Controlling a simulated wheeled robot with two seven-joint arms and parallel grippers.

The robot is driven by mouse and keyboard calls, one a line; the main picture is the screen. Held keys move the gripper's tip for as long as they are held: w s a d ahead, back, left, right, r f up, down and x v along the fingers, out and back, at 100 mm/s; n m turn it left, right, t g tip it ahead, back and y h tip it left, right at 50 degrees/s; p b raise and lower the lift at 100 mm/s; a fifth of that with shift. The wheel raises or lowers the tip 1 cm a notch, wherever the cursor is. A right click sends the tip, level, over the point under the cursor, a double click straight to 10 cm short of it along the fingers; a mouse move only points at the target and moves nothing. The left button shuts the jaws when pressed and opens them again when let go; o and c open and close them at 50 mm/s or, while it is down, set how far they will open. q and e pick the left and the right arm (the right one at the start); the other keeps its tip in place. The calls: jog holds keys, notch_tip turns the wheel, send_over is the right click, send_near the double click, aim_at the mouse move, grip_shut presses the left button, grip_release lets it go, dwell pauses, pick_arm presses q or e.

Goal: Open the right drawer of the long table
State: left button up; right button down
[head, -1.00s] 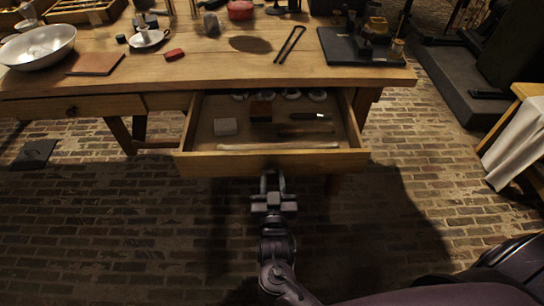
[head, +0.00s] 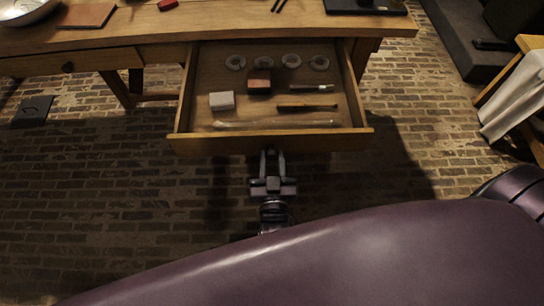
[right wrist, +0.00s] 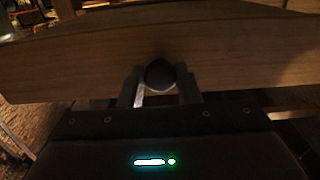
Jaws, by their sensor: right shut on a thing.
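The long table (head: 240,25) is wooden. Its right drawer (head: 270,143) is pulled well out, and its inside shows. In it lie several round discs, a pale block (head: 222,101), a dark reddish block (head: 259,82), thin tools and a pale rod (head: 275,124). My right gripper (head: 272,158) is at the middle of the drawer front. In the right wrist view the dark round knob (right wrist: 160,74) sits between its two fingers, which are shut on it. The left drawer (head: 70,66) is closed, with a small dark knob. My left gripper is not in view.
A metal bowl (head: 25,10), a brown board (head: 86,15) and a black base (head: 365,5) are on the tabletop. A stand with a white cloth (head: 518,100) is at the right. A dark flat thing (head: 33,111) lies on the brick floor at the left.

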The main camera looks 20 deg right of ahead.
jog(key=c, duration=1.1)
grip_release()
jog(key=v, duration=0.7)
jog(key=shift+s+a, duration=0.15)
jog(key=shift+s, duration=0.25)
